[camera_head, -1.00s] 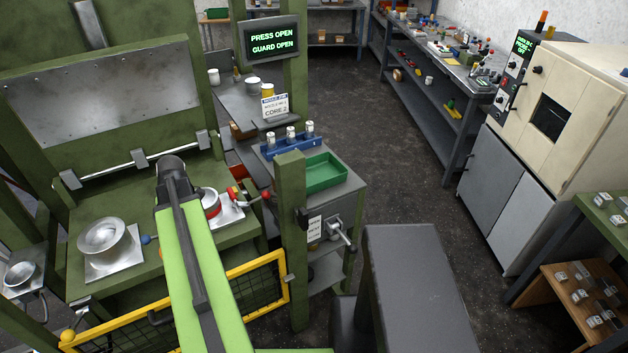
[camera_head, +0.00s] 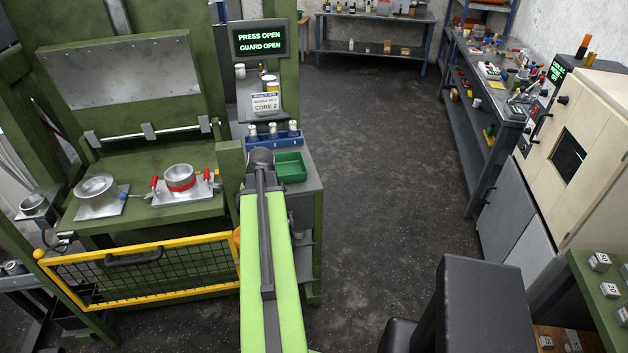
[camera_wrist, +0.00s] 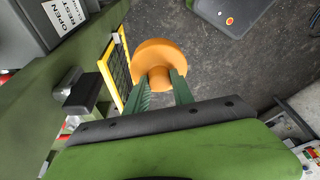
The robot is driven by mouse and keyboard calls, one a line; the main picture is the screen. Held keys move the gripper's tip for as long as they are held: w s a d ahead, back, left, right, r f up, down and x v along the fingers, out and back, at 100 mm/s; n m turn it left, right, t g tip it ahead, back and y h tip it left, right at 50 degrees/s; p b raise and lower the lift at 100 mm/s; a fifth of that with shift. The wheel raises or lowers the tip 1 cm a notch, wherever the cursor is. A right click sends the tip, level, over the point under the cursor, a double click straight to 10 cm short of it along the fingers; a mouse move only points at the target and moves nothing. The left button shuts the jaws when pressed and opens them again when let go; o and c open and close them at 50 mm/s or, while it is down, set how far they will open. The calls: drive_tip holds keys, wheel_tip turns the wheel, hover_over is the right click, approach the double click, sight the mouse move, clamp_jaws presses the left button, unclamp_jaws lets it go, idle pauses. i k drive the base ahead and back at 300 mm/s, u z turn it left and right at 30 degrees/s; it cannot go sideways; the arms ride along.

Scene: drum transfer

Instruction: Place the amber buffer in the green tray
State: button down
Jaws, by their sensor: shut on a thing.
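The amber buffer (camera_wrist: 160,57) is a round, mushroom-shaped orange piece with a wide head and a narrower stem. My gripper (camera_wrist: 161,80) is shut on its stem in the wrist view, with the dark floor beyond. In the head view, a sliver of orange (camera_head: 237,236) shows at the left edge of my arm; my gripper is hidden there. The green tray (camera_head: 291,176) is on the grey bench beside the press, just right of my arm's far end, and looks empty. The tray is not seen in the wrist view.
A blue rack (camera_head: 287,139) with several white-topped pieces stands behind the tray. The green press post (camera_head: 230,165) stands left of my arm. The yellow mesh guard (camera_head: 150,270) is lower left. The cream machine (camera_head: 580,150) is at right. The middle floor is clear.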

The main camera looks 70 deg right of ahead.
sight(280, 173)
drive_tip(key=u, duration=0.1)
drive_tip(key=k, duration=1.05)
drive_tip(key=z, duration=1)
drive_tip(key=i, duration=1.7)
